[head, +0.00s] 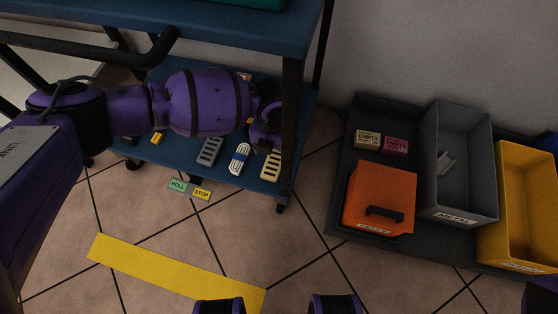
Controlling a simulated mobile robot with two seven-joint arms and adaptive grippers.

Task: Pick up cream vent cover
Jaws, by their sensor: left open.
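The cream vent cover (271,166), a slotted pale piece, lies on the blue lower shelf (222,172) of a cart, near its front right corner beside the dark post. My left arm reaches in over this shelf from the left. My left gripper (267,133) is open, just behind the vent cover in the picture and partly hidden by my wrist and the post. It looks apart from the cover. A grey slotted vent cover (210,150) and a white bundled cable (239,158) lie to the left of the cream one.
The cart's upper shelf (230,35) overhangs at the back, and its dark post (290,110) stands close right of my gripper. ROLL and STOP labels (190,189) mark the front. Right: an orange lidded box (380,195), grey bin (458,200) and yellow bin (515,240).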

